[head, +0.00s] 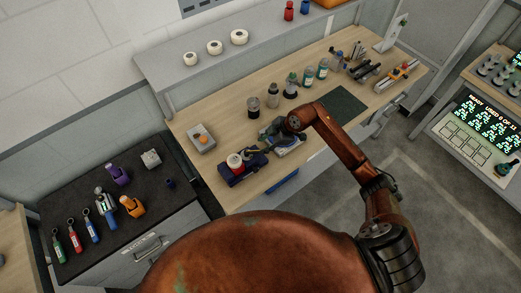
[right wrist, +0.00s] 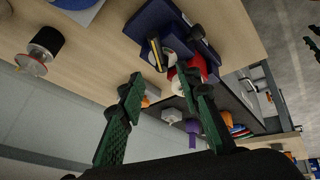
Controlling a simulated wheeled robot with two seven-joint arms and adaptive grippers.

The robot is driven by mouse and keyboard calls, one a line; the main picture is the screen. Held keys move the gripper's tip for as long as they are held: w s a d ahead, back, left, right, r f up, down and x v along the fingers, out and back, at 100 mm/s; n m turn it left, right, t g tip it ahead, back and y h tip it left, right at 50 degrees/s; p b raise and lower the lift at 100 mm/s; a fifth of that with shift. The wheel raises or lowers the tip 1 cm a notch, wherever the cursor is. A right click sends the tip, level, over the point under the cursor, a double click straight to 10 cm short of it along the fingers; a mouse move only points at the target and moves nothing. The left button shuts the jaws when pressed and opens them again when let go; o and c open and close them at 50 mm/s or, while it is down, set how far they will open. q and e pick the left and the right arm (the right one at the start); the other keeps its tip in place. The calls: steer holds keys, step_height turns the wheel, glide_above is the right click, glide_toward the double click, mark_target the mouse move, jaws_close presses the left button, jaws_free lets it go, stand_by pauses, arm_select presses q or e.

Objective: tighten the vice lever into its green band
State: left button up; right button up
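The vice (head: 234,179) is a dark blue block near the front edge of the wooden bench, with a red and white round piece (head: 235,161) held at its top. In the right wrist view the blue vice (right wrist: 150,17) is at the top, with the red and white piece partly behind a finger. A thin dark and yellow bar (right wrist: 156,54) there may be the lever. I cannot make out a green band. My right gripper (head: 266,149) is just right of the vice. In the wrist view its green fingers (right wrist: 163,80) are apart with nothing clearly held. My left gripper is not in view.
A grey box with an orange knob (head: 202,139) stands behind the vice. A dark jar (head: 253,107) and several bottles line the bench's back. A dark green mat (head: 345,103) lies to the right. A black counter (head: 92,240) with tools stands at left.

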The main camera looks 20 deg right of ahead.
mark_target(255, 153)
steer(key=shift+m+h, duration=0.3)
steer(key=shift+h, duration=0.1)
steer(key=shift+w+a+f+p, duration=0.2)
steer(key=shift+w+f, duration=0.15)
steer(key=shift+f, duration=0.95)
steer(key=shift+w+a+f+p, duration=0.1)
steer(key=shift+w+f+p, duration=0.15)
steer(key=shift+f, duration=1)
steer(key=shift+w+a+f+p, duration=0.15)
steer(key=shift+w+f, duration=0.25)
steer(key=shift+f, duration=0.9)
steer(key=shift+c, duration=0.7)
jaws_close()
